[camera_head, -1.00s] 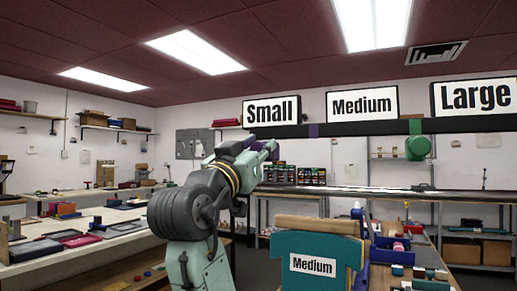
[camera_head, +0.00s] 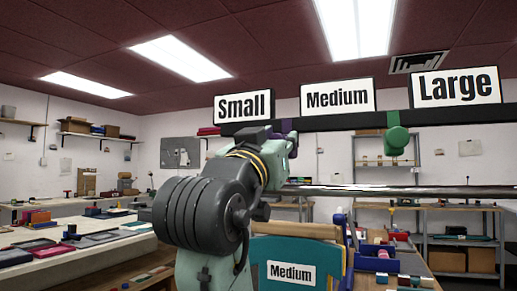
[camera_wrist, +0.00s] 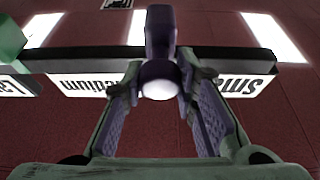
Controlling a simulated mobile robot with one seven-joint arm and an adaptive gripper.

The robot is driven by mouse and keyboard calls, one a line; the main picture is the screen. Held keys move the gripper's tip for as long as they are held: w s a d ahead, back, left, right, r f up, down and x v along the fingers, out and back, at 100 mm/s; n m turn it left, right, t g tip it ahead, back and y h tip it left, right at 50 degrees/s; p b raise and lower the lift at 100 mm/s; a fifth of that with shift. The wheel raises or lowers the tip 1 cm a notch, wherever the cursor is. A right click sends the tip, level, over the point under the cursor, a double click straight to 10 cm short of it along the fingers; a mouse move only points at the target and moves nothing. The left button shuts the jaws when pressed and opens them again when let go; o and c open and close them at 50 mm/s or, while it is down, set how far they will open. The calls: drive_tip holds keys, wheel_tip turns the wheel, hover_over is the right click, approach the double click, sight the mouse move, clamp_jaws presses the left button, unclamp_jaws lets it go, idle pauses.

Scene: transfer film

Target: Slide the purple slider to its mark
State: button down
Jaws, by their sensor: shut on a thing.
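In the wrist view, the purple slider (camera_wrist: 160,30) has a purple post and a round pale-lit end. My gripper (camera_wrist: 158,90) is shut on that end, one finger on each side. In the head view, my gripper (camera_head: 284,143) is up at the dark beam (camera_head: 340,120), between the Small and Medium signs. A purple patch (camera_head: 287,125) shows on the beam there. I cannot tell how much of it is slider and how much is mark, since my arm hides part of it.
A green slider (camera_head: 398,138) hangs from the beam farther right. The signs Small (camera_head: 242,106), Medium (camera_head: 337,97) and Large (camera_head: 455,87) stand above it. Below are a grey horizontal bar (camera_head: 400,190) and a teal shirt-shaped board (camera_head: 290,255). A workbench (camera_head: 80,247) stands at the left.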

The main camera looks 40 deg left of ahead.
drive_tip(key=c, duration=1.3)
unclamp_jaws()
drive_tip(key=shift+s, duration=0.1)
drive_tip(key=v, duration=1.2)
drive_tip(key=shift+f, duration=0.1)
